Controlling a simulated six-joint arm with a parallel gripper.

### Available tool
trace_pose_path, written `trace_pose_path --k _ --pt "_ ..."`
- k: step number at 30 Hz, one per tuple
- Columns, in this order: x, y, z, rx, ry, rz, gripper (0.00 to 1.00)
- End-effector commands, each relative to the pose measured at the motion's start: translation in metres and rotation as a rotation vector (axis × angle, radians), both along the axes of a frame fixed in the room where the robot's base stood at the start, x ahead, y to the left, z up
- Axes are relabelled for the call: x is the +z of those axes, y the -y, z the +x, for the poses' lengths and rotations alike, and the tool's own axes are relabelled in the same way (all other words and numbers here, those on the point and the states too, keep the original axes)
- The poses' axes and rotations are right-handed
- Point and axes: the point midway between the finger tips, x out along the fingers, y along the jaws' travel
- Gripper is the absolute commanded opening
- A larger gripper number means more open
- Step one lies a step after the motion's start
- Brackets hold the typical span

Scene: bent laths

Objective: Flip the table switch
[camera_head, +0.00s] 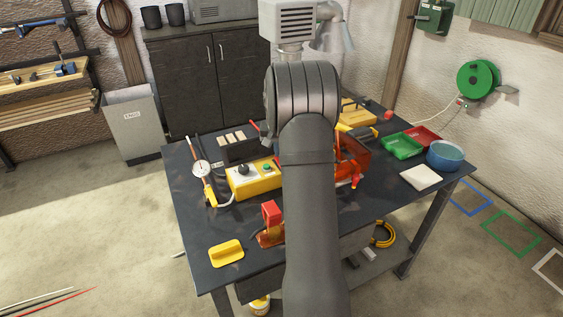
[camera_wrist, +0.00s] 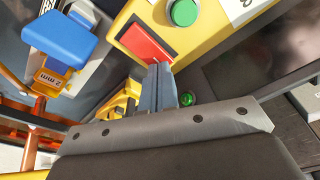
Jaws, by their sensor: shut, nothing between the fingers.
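A yellow control box (camera_head: 256,184) stands on the dark table, left of my arm, with a black knob and a green button on it. The box (camera_wrist: 213,50) also fills the top of the wrist view, with the green button (camera_wrist: 184,12) and a red rocker switch (camera_wrist: 147,43). My gripper (camera_wrist: 161,72) is shut and empty, its fingertips overlapping the lower right edge of the red switch in that view. I cannot tell whether they touch it. In the head view my arm hides the gripper and the red switch.
A blue-topped part (camera_wrist: 60,38) with an orange "2 mm" label is left of the box in the wrist view. On the table (camera_head: 195,235) are a red clamp-like part (camera_head: 271,213), a yellow block (camera_head: 226,252), green (camera_head: 402,146) and red trays, and a blue bowl (camera_head: 445,156).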

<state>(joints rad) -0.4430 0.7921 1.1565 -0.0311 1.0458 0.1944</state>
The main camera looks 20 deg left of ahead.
Motion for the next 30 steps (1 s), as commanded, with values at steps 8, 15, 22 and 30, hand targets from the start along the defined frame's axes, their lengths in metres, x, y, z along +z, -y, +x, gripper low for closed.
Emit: trace_pose_path --k 8,15,22,30 --pt "-0.004 0.000 0.000 0.000 0.000 0.000 0.00" --pt "-0.008 0.000 0.000 0.000 0.000 0.000 0.00" --pt "-0.007 0.000 0.000 0.000 0.001 0.000 0.00" --pt "0.014 0.000 0.000 0.000 0.001 0.000 0.00"
